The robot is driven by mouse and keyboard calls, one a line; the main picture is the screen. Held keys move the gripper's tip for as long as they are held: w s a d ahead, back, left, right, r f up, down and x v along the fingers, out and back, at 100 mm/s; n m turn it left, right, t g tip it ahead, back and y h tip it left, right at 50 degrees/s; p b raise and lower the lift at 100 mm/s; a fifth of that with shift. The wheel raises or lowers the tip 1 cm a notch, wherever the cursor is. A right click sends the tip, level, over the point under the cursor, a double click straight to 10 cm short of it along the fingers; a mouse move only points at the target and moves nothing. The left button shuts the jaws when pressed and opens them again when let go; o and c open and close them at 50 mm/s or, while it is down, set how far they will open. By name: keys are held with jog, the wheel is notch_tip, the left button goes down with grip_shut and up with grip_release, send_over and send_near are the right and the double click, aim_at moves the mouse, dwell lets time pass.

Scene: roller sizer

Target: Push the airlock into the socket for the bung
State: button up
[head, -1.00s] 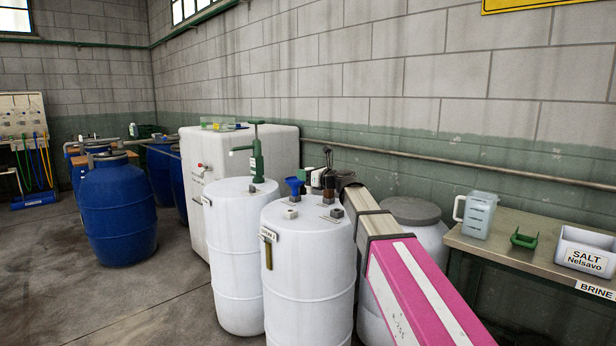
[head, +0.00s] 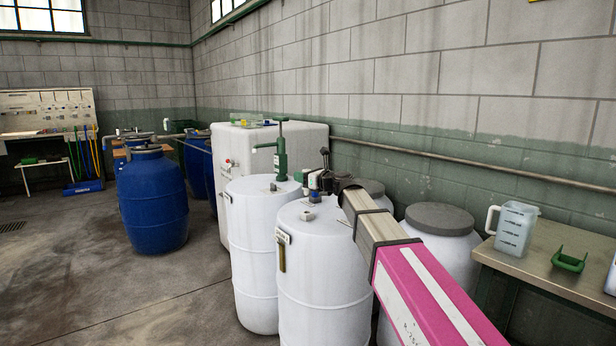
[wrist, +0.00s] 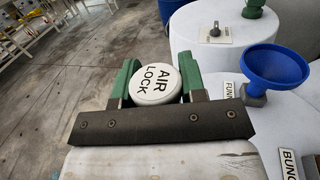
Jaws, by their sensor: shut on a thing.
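My gripper (wrist: 153,82) is shut on the airlock (wrist: 155,79), a round white cap lettered AIR LOCK, held between green fingers in the wrist view. In the head view my gripper (head: 312,179) is above the far edge of the nearer white barrel (head: 323,280). The BUNG label (wrist: 288,164) lies at the right edge of the wrist view, on the barrel top, right of and apart from the airlock. A dark piece at that edge is cut off, and I cannot tell whether it is the bung's socket.
A blue funnel (wrist: 276,68) stands in a grey block to the right of my gripper. A second white barrel (head: 252,265) with a green pump (head: 280,155) stands left of the nearer one. A grey-lidded barrel (head: 443,217) and a table (head: 535,262) are right.

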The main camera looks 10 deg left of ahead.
jog(key=shift+f, duration=2.9)
jog(key=shift+f, duration=1.7)
jog(key=o, duration=1)
jog(key=v, duration=1)
jog(key=shift+s+d, duration=0.2)
jog(key=shift+d, duration=0.15)
